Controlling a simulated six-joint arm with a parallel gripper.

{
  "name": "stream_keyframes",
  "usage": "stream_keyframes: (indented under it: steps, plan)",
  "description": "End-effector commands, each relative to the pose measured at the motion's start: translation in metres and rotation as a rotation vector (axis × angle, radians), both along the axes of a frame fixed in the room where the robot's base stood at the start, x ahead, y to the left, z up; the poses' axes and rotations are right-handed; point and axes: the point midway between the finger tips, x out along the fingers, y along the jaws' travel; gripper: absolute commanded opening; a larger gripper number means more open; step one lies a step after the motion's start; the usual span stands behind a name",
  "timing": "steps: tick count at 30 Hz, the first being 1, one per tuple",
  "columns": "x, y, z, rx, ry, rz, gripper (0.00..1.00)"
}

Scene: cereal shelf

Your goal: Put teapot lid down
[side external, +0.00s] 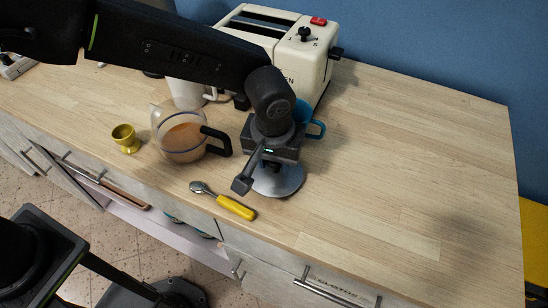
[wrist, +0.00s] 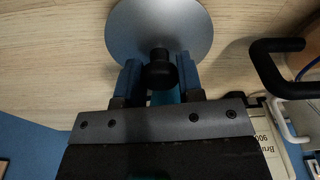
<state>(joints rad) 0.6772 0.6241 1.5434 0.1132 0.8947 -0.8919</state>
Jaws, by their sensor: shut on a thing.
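The teapot lid (side external: 280,183) is a grey metallic disc with a black knob (wrist: 159,74). It also shows in the wrist view, where the disc (wrist: 160,25) lies beyond the fingers. My gripper (wrist: 160,80) is shut on the knob, one blue-grey finger on each side. In the side view my gripper (side external: 268,162) points down and partly covers the lid. The lid is on or just above the wooden counter (side external: 390,170); I cannot tell which. The glass teapot (side external: 183,142), with brown liquid and a black handle, stands left of the lid without a lid on it.
A yellow-handled spoon (side external: 224,202) lies at the front edge. A gold cup (side external: 125,138) stands left of the teapot. A blue mug (side external: 317,129) is close behind my gripper, and a cream toaster (side external: 310,60) stands behind. The counter to the right is clear.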

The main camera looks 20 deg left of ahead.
Motion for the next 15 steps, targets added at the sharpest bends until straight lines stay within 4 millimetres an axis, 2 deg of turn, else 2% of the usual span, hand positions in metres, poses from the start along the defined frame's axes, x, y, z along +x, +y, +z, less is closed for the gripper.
stream_keyframes:
  steps: [13, 14, 15]
  plan:
    - [0.0000, 0.0001, -0.0084, 0.000, 0.000, 0.000, 0.11]
    - [-0.0001, 0.0001, -0.0087, 0.000, 0.000, 0.000, 0.35]
    - [0.0000, 0.0001, -0.0084, 0.000, 0.000, 0.000, 0.39]
